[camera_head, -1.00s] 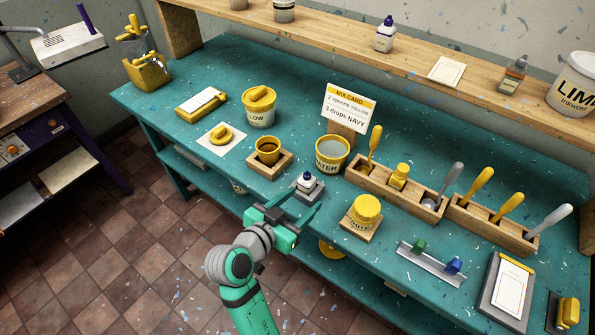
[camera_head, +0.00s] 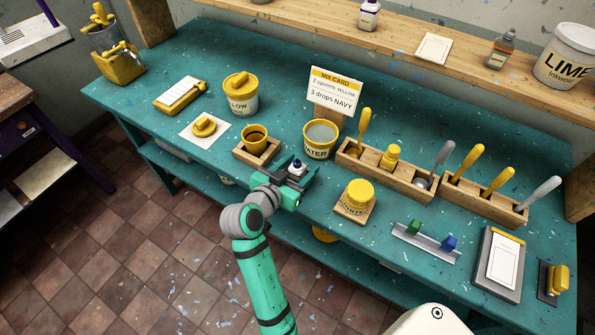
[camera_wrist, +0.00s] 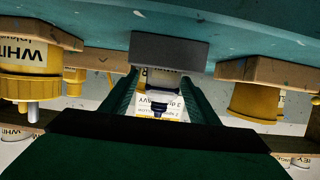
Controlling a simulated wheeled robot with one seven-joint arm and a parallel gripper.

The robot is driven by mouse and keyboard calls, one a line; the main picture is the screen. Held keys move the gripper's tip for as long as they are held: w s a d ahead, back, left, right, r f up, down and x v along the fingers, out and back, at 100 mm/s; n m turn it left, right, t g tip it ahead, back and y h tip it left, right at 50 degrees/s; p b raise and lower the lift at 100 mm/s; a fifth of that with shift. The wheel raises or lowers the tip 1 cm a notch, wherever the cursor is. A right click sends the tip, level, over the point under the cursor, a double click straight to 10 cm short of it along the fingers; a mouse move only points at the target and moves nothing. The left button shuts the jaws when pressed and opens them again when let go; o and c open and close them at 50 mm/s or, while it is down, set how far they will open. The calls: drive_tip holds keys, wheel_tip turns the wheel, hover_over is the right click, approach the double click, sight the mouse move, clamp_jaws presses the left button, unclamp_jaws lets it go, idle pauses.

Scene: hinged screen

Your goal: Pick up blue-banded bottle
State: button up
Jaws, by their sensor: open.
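A small white bottle with a dark blue cap and band (camera_head: 297,167) stands upright on a grey block near the front edge of the teal bench. In the wrist view, which is upside down, the bottle (camera_wrist: 158,84) appears between my two green fingers, with the grey block (camera_wrist: 170,50) above it in the picture. My gripper (camera_head: 297,178) is open at the bench's front edge, level with the bottle, its fingers pointing toward it. It also shows in the wrist view (camera_wrist: 158,92). I cannot tell whether the fingers touch the bottle; the gripper partly hides the block.
The wooden holder with a yellow cup (camera_head: 255,140) is close on the left, the water tub (camera_head: 320,139) behind. A yellow-lidded jar (camera_head: 357,197) and a spoon rack (camera_head: 400,181) are on the right. A mix card (camera_head: 334,92) stands behind. Another bottle (camera_head: 369,15) is on the shelf.

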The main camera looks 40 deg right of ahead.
drive_tip(key=shift+x, duration=1.45)
drive_tip(key=shift+c, duration=0.3)
drive_tip(key=c, duration=1.1)
drive_tip(key=shift+r, duration=0.2)
